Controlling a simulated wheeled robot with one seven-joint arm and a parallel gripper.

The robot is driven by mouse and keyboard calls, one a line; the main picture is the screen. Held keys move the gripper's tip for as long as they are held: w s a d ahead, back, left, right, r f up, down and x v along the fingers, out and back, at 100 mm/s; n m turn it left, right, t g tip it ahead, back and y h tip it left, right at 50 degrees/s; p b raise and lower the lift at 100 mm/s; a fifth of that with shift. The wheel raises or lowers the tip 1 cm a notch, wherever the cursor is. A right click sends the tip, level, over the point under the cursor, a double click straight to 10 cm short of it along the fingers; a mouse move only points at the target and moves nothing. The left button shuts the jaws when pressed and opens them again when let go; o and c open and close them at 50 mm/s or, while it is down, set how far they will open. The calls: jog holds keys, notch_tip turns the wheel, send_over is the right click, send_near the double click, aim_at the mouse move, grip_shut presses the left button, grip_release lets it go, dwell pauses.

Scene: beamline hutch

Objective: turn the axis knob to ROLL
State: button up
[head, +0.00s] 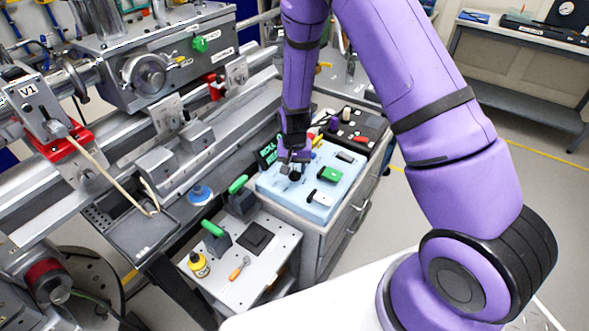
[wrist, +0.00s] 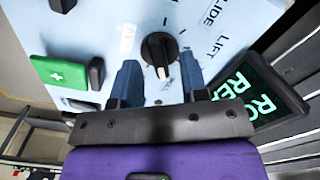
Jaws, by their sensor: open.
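The black round axis knob (wrist: 158,50) with a white pointer mark sits on a pale blue panel (wrist: 110,12). Its pointer faces down the wrist picture, toward my gripper. SLIDE and LIFT labels lie to its right; I cannot read a ROLL label on the panel. My gripper (wrist: 159,62) is open, its fingertips on either side of the knob's near edge; contact cannot be told. In the head view my gripper (head: 294,158) points down over the panel's back left corner, just above the knob (head: 295,175). A small dark display (wrist: 262,92) shows green text, partly cut off, starting "RO" and "RE".
The display (head: 268,153) stands close to the left of my gripper. A green block with a white cross (head: 329,174) and black-and-white controls (head: 320,198) are on the panel. Green-handled blocks (head: 216,238) stand on a lower grey shelf. Metal rails run along the left.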

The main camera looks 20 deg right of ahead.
aim_at(294, 171)
notch_tip(294, 171, up, 10)
jog(key=shift+f, duration=0.15)
dwell(0.6)
